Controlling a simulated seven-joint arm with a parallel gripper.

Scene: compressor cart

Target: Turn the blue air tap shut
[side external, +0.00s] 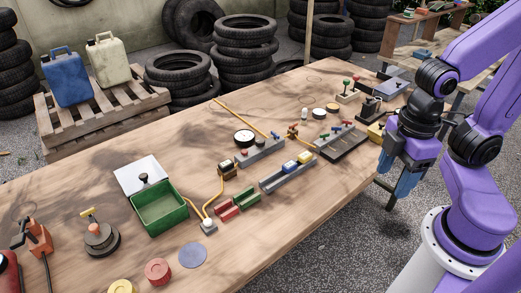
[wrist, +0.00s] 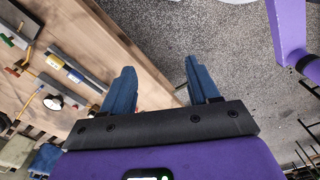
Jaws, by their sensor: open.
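Small blue handles show on the workbench in the side view. One (side external: 276,135) is at the right end of a grey block (side external: 262,151) beside a round gauge (side external: 244,137). I cannot tell which is the air tap, or how far any is turned. My gripper (side external: 392,195) is open and empty, pointing down off the bench's right edge, apart from all of them.
A grey tray with yellow and blue blocks (side external: 287,174), red and green trays, a green bin (side external: 160,213) and a yellow hose (side external: 219,187) crowd the workbench (side external: 300,220). Its front right strip is clear. Tyres and a pallet stand behind.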

